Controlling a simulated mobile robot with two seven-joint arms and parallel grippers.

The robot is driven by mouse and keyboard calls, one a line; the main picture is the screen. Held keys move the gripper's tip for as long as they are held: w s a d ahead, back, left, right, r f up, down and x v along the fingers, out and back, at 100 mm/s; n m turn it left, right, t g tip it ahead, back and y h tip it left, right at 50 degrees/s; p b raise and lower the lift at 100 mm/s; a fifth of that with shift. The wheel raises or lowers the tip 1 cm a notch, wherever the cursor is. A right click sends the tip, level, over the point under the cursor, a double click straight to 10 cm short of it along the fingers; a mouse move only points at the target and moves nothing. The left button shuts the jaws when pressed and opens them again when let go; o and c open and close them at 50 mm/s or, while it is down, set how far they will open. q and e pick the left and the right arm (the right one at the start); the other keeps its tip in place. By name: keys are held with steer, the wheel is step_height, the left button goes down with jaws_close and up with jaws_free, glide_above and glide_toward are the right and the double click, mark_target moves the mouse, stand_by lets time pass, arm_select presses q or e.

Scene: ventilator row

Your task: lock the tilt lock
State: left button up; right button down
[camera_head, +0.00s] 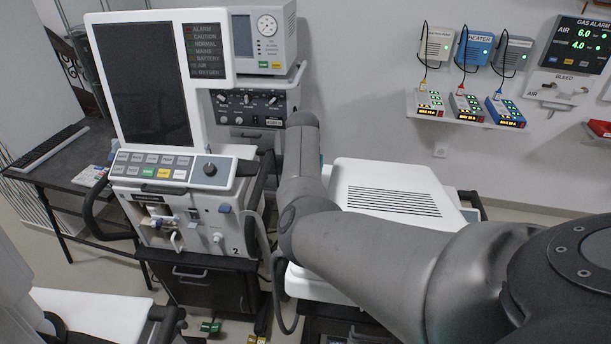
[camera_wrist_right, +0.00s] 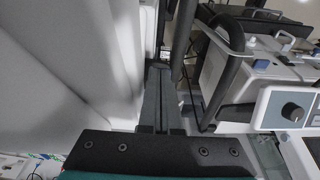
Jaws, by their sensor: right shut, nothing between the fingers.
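The ventilator with its tilted screen (camera_head: 143,84) and control panel (camera_head: 172,168) stands left of centre in the head view. In the wrist view its side shows at the right, with the panel's knob (camera_wrist_right: 292,112) and a grey bar handle (camera_wrist_right: 232,75). I cannot make out the tilt lock for certain in either view. My right gripper (camera_wrist_right: 160,68) is shut and empty, its fingers pointing into the narrow gap between a pale surface and the handle. In the head view my right arm hides it. My left gripper is not in view.
A dark upright bar (camera_wrist_right: 184,35) stands close to the right of the fingertips. A white-topped unit with a slotted grille (camera_head: 393,200) lies behind my right arm. A dark desk with a keyboard (camera_head: 45,147) is at the left. A wall shelf (camera_head: 470,115) holds several small devices.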

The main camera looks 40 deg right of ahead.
steer(key=shift+s+a+f, duration=0.15)
steer(key=shift+a+f, duration=0.05)
steer(key=shift+f, duration=0.45)
stand_by(0.3)
steer(key=shift+p+v, duration=0.8)
steer(key=shift+p, duration=0.2)
steer(key=s+a+r+p, duration=0.3)
steer(key=s+a+r, duration=0.2)
steer(key=r, duration=0.5)
steer(key=shift+s+a, duration=0.3)
steer(key=shift+a, duration=0.1)
